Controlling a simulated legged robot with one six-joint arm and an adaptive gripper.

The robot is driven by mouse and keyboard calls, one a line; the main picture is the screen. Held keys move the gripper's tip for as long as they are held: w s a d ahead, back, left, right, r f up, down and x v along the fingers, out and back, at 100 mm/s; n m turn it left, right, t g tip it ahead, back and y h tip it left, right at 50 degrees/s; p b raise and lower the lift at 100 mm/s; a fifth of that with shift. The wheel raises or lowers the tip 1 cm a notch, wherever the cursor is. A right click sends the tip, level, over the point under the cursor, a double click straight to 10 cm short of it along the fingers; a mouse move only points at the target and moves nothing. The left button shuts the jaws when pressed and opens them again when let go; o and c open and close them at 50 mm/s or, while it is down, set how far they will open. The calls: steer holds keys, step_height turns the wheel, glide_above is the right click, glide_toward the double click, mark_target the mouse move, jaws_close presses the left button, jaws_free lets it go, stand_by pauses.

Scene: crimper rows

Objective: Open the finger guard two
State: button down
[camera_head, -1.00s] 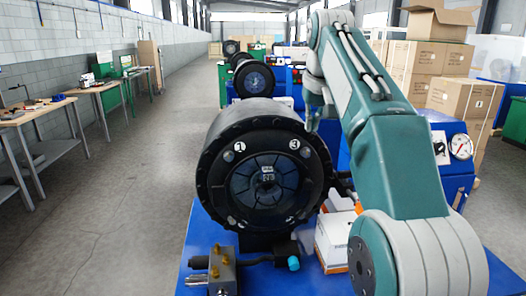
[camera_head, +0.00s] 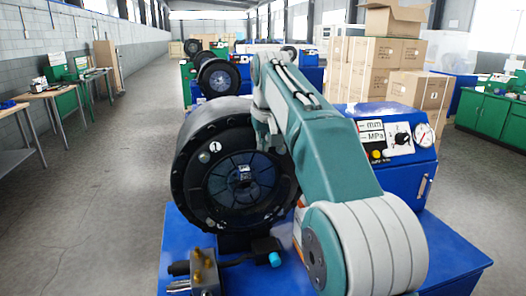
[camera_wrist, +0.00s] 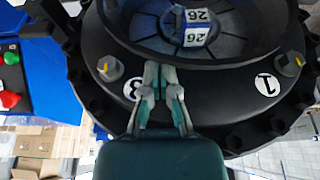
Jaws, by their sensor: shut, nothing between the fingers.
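A black, round crimper head (camera_head: 190,175) stands on a blue machine. Its face has a dark, disc-like centre (camera_head: 240,196), which may be the finger guard, but I cannot tell its edges or which guard is number two. The face carries number labels; label 1 (camera_head: 215,146) shows, and label 3 (camera_wrist: 132,90) shows in the wrist view. My gripper (camera_wrist: 160,70) has its fingers together and empty, over the rim beside label 3, by the lower edge of the centre opening in the wrist view. I cannot tell whether it touches. My arm hides the head's right side in the head view.
A blue bed with a metal block (camera_head: 205,270) and a cyan-tipped connector (camera_head: 274,259) lies below the head. A control panel with a gauge (camera_head: 423,134) stands to the right. More crimpers stand behind. The aisle at left is clear.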

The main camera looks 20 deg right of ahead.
steer(key=shift+w+d+f, duration=0.15)
steer(key=shift+d+f, duration=0.15)
steer(key=shift+f, duration=0.2)
steer(key=shift+w+d+f, duration=0.15)
steer(key=shift+d+f, duration=0.1)
steer(key=shift+f, duration=0.25)
steer(key=shift+a, duration=0.1)
